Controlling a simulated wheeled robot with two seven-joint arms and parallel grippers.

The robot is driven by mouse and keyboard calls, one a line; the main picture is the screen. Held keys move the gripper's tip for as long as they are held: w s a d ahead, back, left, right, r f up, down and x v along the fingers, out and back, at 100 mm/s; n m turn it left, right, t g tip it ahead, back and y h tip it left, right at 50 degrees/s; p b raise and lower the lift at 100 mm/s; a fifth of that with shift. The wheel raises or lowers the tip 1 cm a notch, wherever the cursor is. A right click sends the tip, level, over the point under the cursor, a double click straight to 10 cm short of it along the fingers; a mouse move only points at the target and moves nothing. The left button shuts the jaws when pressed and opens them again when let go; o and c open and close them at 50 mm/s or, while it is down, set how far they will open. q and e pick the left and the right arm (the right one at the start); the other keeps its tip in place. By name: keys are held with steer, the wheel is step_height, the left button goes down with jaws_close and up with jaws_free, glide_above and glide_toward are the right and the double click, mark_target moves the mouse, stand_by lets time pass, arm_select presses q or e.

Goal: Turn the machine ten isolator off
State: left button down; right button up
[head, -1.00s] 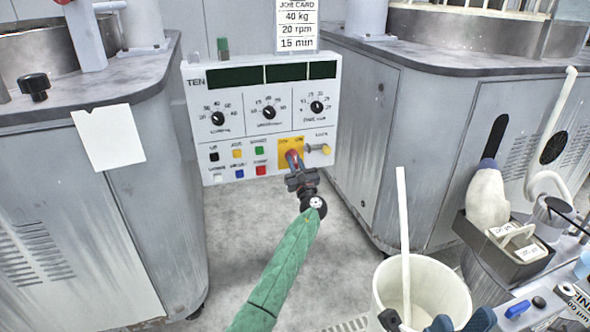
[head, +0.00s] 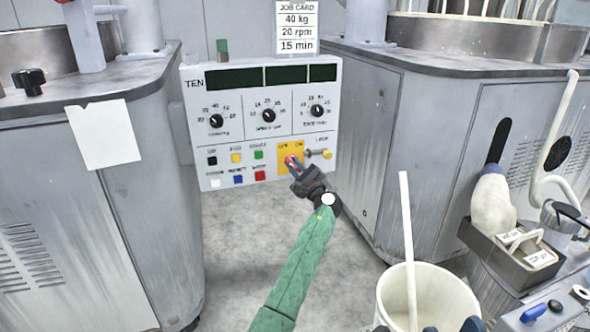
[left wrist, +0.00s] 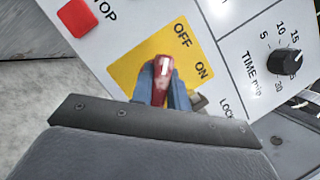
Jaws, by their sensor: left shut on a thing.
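The control panel marked TEN (head: 330,90) stands between two grey machines. Its isolator is a red handle (head: 290,159) on a yellow plate (head: 302,147) at the panel's lower right. The left wrist view shows the red handle (left wrist: 161,76) and the yellow plate (left wrist: 128,72) with the words OFF and ON. My left gripper (head: 295,166) is shut on the handle, its blue fingers (left wrist: 165,92) on both sides of it. In the head view the handle leans up and left, toward the OFF side. Blue parts at the bottom edge may be my right gripper (head: 455,326), mostly cut off.
Coloured push buttons (head: 258,154) sit left of the isolator, and a LOCK peg (head: 322,154) sits close on its right. A white bucket (head: 440,290) with a stick stands at the lower right. The floor (head: 240,240) below the panel is clear.

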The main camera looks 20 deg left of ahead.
arm_select(q)
steer(key=shift+f, duration=0.1)
stand_by(0.4)
steer(key=c, duration=1.4)
jaws_free()
steer(key=shift+o, duration=0.2)
steer(key=shift+d, duration=0.1)
steer(key=p+v, duration=0.1)
steer(key=v, duration=0.6)
steer(key=shift+s+d+p, duration=0.2)
steer(key=shift+s+p, duration=0.05)
steer(key=shift+p, duration=0.1)
steer(key=shift+n, duration=0.3)
